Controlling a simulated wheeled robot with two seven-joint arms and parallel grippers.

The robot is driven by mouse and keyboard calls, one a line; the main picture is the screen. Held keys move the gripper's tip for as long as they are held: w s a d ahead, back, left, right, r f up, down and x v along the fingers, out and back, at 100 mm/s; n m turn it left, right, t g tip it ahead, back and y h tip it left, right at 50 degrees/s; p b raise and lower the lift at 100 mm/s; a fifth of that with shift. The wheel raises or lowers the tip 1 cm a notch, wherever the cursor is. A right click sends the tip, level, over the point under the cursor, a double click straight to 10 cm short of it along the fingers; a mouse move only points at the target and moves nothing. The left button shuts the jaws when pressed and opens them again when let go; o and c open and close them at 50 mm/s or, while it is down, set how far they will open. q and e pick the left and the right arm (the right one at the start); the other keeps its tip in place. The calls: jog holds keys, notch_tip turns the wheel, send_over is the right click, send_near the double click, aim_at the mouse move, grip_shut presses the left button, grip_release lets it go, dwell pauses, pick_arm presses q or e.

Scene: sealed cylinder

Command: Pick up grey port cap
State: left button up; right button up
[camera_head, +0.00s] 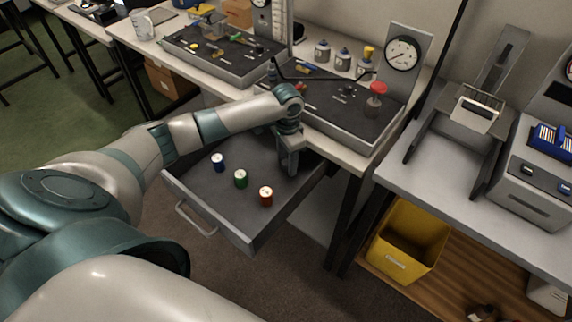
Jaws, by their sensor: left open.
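My left gripper (289,168) points down into the open drawer (215,211), near its back right part. Its jaws are open. I cannot make out a grey port cap; the gripper may hide something small under it. In the drawer stand a blue cylinder (218,162), a green cylinder (241,179) and a red cylinder (266,196), each with a pale top. They are left of and in front of the gripper, apart from it. My right gripper is not in view.
Above the drawer, the bench holds a dark tray (345,112) with a red-topped fitting (376,100) and a round gauge (403,53). A yellow bin (408,240) sits on a low shelf at right. The drawer's front left floor is clear.

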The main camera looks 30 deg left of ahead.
pick_arm(q)
grip_shut()
jog(key=shift+r, duration=0.1)
dwell(0.3)
